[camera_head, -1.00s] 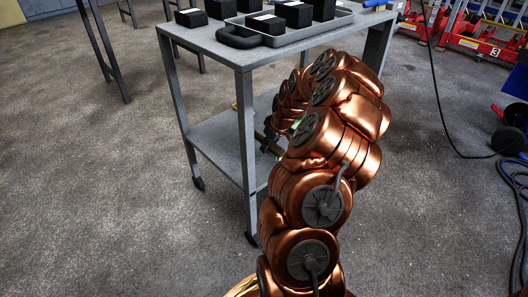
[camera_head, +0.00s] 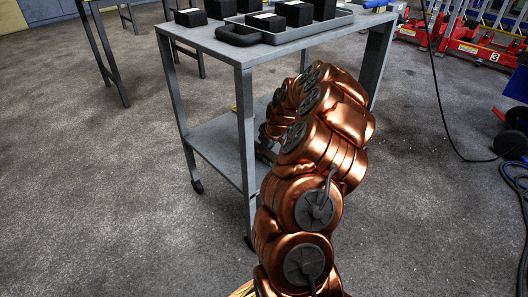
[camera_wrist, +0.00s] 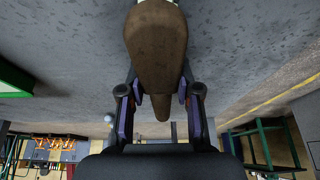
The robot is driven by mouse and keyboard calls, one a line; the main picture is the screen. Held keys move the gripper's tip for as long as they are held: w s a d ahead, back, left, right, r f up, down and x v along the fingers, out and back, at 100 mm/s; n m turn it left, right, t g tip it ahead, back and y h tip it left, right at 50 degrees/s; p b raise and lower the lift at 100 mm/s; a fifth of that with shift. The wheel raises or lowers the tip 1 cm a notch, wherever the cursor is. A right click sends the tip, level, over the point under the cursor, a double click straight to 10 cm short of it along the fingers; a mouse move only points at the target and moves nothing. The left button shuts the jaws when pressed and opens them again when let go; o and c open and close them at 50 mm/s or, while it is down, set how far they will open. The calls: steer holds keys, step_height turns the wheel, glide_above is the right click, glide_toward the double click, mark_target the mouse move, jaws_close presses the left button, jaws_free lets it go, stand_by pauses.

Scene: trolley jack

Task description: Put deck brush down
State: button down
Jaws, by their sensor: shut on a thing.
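In the wrist view, my gripper (camera_wrist: 160,98) is shut on a brown, rounded piece of the deck brush (camera_wrist: 156,45). The piece runs from the top edge down between the two fingers, with a paler part at the top edge. The rest of the brush is out of view or hidden. In the head view, my copper-coloured arm reaches towards the lower shelf of a grey trolley (camera_head: 240,58).
The trolley's top holds a grey tray (camera_head: 290,32) and several black blocks (camera_head: 190,17). Its lower shelf (camera_head: 215,140) is bare at the left. Red jacks (camera_head: 470,45) stand at the back right. A blue hose (camera_head: 520,185) lies on the right.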

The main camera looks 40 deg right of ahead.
steer(key=c, duration=0.8)
jaws_free()
steer(key=shift+f, duration=0.1)
steer(key=p+v, duration=0.4)
steer(key=v, duration=0.8)
